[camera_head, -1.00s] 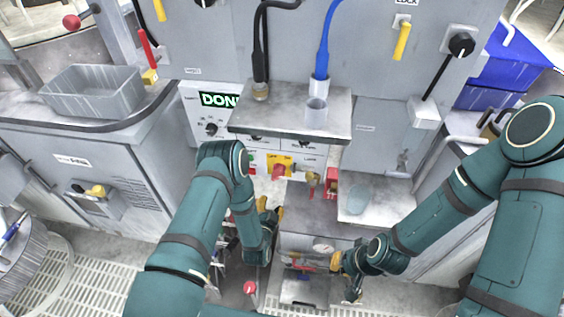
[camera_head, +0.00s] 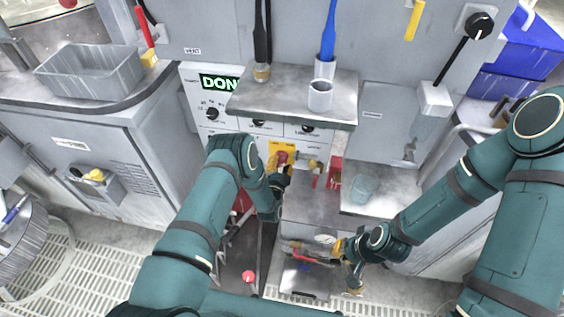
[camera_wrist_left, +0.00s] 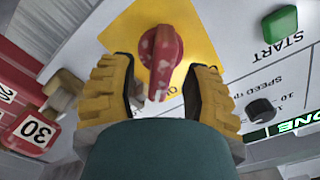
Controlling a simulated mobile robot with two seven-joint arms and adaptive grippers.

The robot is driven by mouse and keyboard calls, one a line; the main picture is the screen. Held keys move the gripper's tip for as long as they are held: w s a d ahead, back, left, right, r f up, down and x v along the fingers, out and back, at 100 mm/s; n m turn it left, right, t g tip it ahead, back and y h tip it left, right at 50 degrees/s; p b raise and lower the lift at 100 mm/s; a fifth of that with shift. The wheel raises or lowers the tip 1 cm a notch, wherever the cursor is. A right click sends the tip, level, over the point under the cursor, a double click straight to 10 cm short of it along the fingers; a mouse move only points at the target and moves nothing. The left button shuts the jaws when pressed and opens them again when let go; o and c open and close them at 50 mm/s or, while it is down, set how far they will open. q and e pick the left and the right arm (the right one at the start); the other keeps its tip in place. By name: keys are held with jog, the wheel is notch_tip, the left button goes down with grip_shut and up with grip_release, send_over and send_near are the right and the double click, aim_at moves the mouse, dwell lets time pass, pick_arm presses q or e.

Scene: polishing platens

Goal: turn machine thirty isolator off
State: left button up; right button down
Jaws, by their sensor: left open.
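The isolator is a red, worn rotary knob (camera_wrist_left: 162,50) on a yellow plate (camera_wrist_left: 196,28). In the left wrist view the knob's grip bar runs up and down the picture. My left gripper (camera_wrist_left: 160,72) is open, its two yellow-padded fingers on either side of the knob, with gaps visible. In the head view the left gripper (camera_head: 281,180) is just below the red knob (camera_head: 283,158), partly hidden by my arm. A red tag marked 30 (camera_wrist_left: 38,128) is at the left wrist view's left. My right gripper (camera_head: 347,268) is low over the lower bench; its jaw opening is unclear.
A green START button (camera_wrist_left: 280,24) and a black speed knob (camera_wrist_left: 260,110) are at the wrist view's right. A brass fitting (camera_wrist_left: 62,92) is close to the left finger. A metal shelf (camera_head: 250,104) with a cup (camera_head: 320,95) juts out above the isolator.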

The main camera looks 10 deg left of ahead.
pick_arm(q)
jog(key=shift+w, duration=1.1)
grip_shut()
